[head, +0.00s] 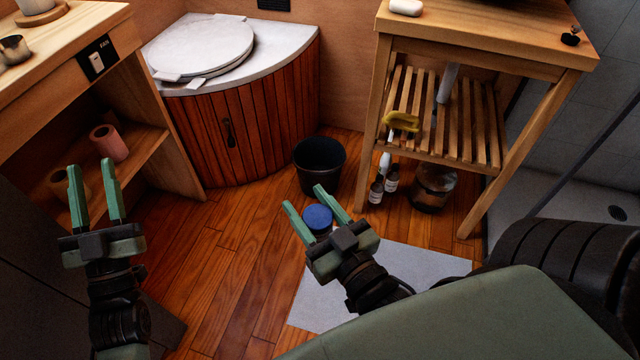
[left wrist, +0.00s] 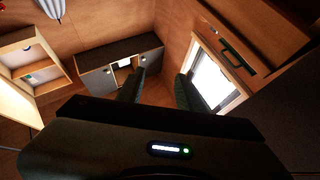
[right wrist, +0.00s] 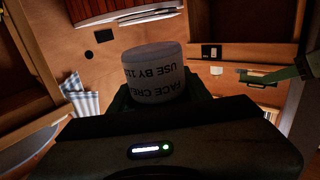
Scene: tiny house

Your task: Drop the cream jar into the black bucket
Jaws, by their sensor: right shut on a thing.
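The cream jar (head: 318,217) has a blue lid and sits between the fingers of my right gripper (head: 318,204), which is shut on it. In the right wrist view the jar (right wrist: 155,75) shows a white label with dark "FACE CRE" lettering, upside down. The black bucket (head: 319,168) stands on the wooden floor, just beyond my right gripper in the head view; its dark inside looks empty. My left gripper (head: 95,192) is open and empty at the left, in front of the wooden shelf unit. Its fingers also show in the left wrist view (left wrist: 157,90).
A curved wooden cabinet (head: 240,130) is behind left. A pale mat (head: 385,280) lies below my right gripper.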

